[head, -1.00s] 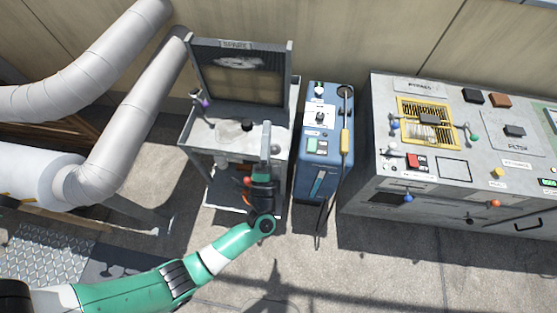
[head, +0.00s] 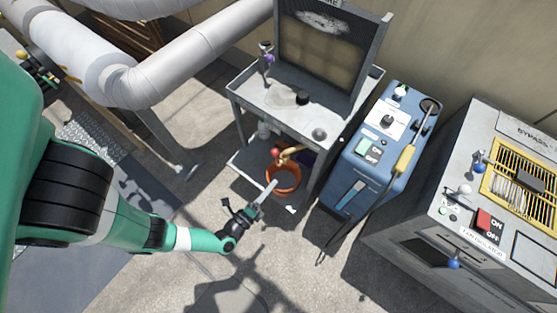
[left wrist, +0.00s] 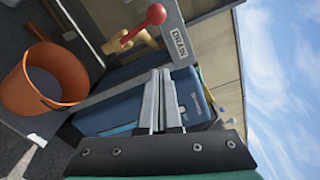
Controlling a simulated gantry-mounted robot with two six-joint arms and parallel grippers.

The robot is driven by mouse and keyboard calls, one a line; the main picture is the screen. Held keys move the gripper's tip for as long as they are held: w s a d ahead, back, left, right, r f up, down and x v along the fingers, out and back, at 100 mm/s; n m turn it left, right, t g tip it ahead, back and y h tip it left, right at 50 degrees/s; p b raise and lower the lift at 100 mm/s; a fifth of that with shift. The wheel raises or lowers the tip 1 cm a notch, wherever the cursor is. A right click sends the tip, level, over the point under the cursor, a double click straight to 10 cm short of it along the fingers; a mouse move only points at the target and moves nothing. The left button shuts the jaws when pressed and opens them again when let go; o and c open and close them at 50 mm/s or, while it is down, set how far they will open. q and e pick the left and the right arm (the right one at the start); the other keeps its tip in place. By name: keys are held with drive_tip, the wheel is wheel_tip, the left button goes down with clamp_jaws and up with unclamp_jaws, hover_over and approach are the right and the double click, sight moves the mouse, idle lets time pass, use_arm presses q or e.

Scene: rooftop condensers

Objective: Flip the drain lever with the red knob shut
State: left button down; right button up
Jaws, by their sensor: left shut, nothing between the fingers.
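The drain lever's red knob (head: 274,153) shows under the front of the grey bench, beside a brass valve body (head: 291,153). In the left wrist view the red knob (left wrist: 156,13) sits at the end of a short red lever, left of a plate labelled DRAIN (left wrist: 180,45). The lever slants down from the knob to the brass valve (left wrist: 122,42). My left gripper (head: 272,186) is in front of the bench, below the knob and apart from it. Its fingers (left wrist: 161,74) are together and empty. My right gripper is not in view.
An orange bucket (head: 284,184) stands on the bench's lower shelf, below the valve. A blue machine (head: 362,165) with a yellow-handled wand (head: 405,158) stands to the right. A grey control cabinet (head: 400,232) stands further right. Open concrete floor lies in front.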

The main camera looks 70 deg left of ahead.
sight(278, 162)
use_arm(q)
drive_tip(key=w+a+b, duration=0.3)
drive_tip(key=a+b, duration=0.1)
drive_tip(key=a, duration=0.1)
drive_tip(key=w+a+b, duration=0.2)
drive_tip(key=shift+w+a+r, duration=0.25)
drive_tip(key=shift+w+r, duration=0.05)
drive_tip(key=shift+s+a+r+b, duration=0.1)
drive_tip(key=shift+s+r+b, duration=0.1)
drive_tip(key=shift+b, duration=0.15)
drive_tip(key=shift+w+r, duration=0.1)
drive_tip(key=shift+a+n, duration=0.25)
drive_tip(key=shift+n, duration=0.15)
drive_tip(key=shift+s+p, duration=0.2)
drive_tip(key=shift+p, duration=0.15)
